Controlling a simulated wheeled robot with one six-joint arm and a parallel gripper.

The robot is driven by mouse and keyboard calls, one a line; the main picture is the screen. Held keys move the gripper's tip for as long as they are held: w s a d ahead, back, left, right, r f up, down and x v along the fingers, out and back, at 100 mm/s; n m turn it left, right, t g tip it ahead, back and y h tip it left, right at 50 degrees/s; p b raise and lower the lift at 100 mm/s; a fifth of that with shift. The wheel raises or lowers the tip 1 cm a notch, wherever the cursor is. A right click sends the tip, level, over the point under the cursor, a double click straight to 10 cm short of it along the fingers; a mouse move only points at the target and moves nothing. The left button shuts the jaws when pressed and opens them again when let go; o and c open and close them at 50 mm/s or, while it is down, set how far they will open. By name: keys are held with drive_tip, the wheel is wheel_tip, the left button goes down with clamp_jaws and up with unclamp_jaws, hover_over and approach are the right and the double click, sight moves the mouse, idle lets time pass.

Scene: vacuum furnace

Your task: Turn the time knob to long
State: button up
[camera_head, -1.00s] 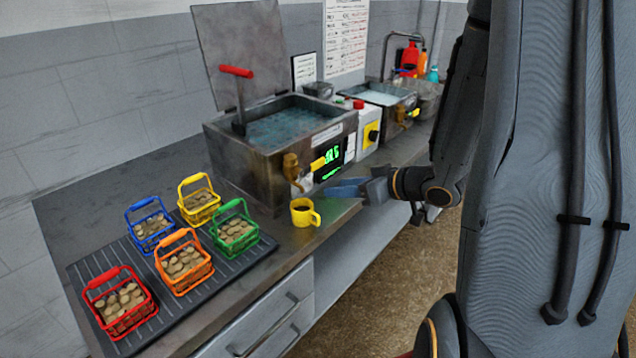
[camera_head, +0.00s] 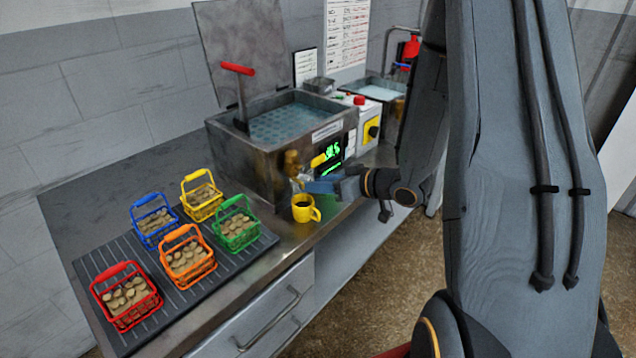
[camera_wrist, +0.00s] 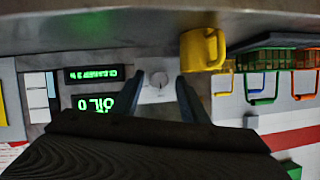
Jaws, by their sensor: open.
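A small round grey knob (camera_wrist: 158,79) with a pointer mark shows on the pale front panel in the wrist view. Its lettering is too small to read. My gripper (camera_wrist: 159,85) is open, with one finger on each side of the knob in the picture; I cannot tell if they touch it. In the head view my gripper (camera_head: 306,184) is at the front of the metal tank (camera_head: 262,160), below the green-lit display (camera_head: 331,153). The knob is hidden there. The display shows in the wrist view, left of the knob, upside down.
A yellow mug (camera_head: 304,209) stands on the counter close below my gripper. Several coloured baskets of round pieces, including a green one (camera_head: 237,226), stand on a ribbed mat (camera_head: 190,290) at left. A brass tap (camera_head: 291,163) sticks out from the tank.

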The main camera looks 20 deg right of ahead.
clamp_jaws()
drive_tip(key=m+y+p, duration=0.1)
drive_tip(key=p, duration=0.2)
drive_tip(key=shift+d+m, duration=0.1)
drive_tip(key=shift+m, duration=0.3)
drive_tip(key=m+y+p, duration=0.1)
drive_tip(key=m+y, duration=0.1)
drive_tip(key=shift+w+d+f+m+g+p, duration=0.1)
drive_tip(key=shift+m+g+p, duration=0.2)
drive_tip(key=shift+g+p, duration=0.1)
drive_tip(key=m+y, duration=0.1)
drive_tip(key=m, duration=0.2)
drive_tip(key=shift+f+y, duration=0.25)
drive_tip(key=shift+y, duration=0.15)
drive_tip(key=shift+d+f+m+t+y, duration=0.1)
drive_tip(key=shift+m+t+y, duration=0.4)
drive_tip(key=shift+m, duration=1)
drive_tip(key=shift+w, duration=0.1)
